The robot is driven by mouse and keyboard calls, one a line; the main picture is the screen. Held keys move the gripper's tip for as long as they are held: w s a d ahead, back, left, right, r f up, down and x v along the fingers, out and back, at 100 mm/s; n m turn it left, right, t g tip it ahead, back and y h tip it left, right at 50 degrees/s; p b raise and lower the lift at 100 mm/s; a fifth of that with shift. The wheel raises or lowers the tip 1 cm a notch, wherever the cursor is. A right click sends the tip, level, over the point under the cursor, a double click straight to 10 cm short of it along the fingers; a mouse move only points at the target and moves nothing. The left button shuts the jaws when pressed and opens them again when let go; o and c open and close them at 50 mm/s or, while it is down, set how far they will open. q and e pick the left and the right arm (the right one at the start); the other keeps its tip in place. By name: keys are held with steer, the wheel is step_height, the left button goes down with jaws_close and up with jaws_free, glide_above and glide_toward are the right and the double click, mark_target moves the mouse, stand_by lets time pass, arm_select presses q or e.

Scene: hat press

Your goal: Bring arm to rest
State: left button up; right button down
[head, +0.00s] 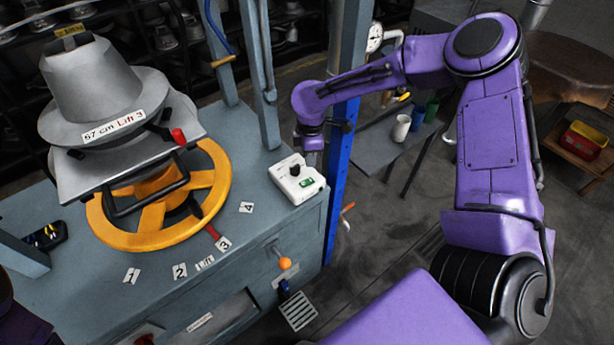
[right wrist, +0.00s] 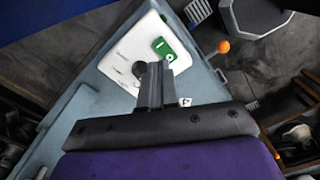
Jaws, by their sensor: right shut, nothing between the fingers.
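A dark purple piece of my left arm shows at the lower left corner of the head view; the left gripper is out of sight.
The hat press stands at left on the bench, with a grey hat form (head: 95,85) above a yellow handwheel (head: 215,180). A blue post (head: 340,165) rises close beside my right gripper. An orange-knobbed lever (head: 285,263) projects from the bench front. A side table (head: 375,150) holds cups.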

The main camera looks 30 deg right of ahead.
steer(key=shift+f, duration=0.15)
steer(key=s+a+f+m+y, duration=0.4)
steer(key=s+a+f+m, duration=0.6)
steer(key=s+a+f, duration=0.55)
steer(key=s+d+f+m+t+h, duration=0.3)
steer(key=s+d+m+h, duration=0.3)
steer(key=s+d+m, duration=0.5)
steer(key=s+d+f+b, duration=0.1)
steer(key=s+f+b, duration=0.1)
steer(key=f+b, duration=0.3)
steer(key=s+d+f+n+h+b, duration=0.1)
steer(key=f+b, duration=0.4)
steer(key=b, duration=0.1)
steer(key=shift+s+d, duration=0.4)
